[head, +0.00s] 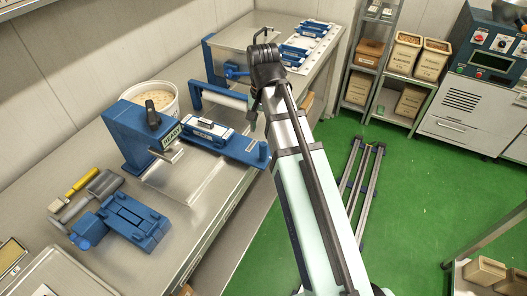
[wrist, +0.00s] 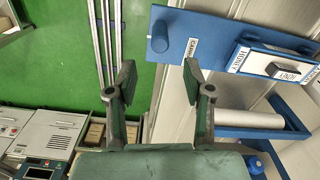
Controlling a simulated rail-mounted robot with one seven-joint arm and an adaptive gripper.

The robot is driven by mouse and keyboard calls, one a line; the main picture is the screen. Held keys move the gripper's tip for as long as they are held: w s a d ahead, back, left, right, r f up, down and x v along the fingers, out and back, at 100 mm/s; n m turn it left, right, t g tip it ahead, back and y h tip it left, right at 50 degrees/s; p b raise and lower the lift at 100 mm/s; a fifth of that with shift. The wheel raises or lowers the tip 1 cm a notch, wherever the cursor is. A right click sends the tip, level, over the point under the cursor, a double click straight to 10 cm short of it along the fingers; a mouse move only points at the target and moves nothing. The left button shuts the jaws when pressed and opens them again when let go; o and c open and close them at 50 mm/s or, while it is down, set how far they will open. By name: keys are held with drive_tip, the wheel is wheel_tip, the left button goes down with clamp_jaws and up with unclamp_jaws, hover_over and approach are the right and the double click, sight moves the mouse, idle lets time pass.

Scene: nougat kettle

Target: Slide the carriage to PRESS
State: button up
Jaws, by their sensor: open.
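The white-topped carriage (head: 207,129) sits on a long blue track (head: 243,149) on the steel bench, close to a blue upright housing (head: 135,138) with a READY sign. In the wrist view, the carriage (wrist: 276,66) shows at the right with a dark handle block and small white labels. The track (wrist: 215,30) ends in a round blue peg (wrist: 159,44) beside another label. I cannot make out a PRESS marking. My gripper (wrist: 158,82) is open and empty, its fingertips apart from the carriage and near the peg in the picture. My arm partly hides the gripper in the head view.
A blue frame with a white roller (head: 222,97) stands behind the track. A white tub (head: 155,97) is behind the housing. A blue fixture (head: 122,222) and a yellow-handled tool (head: 80,186) lie front left. Green floor (head: 420,190) is open beyond the bench edge.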

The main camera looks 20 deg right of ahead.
sight(263, 152)
wheel_tip(263, 152, down, 12)
drive_tip(key=shift+r+p, duration=0.1)
drive_tip(key=shift+p, duration=0.95)
clamp_jaws()
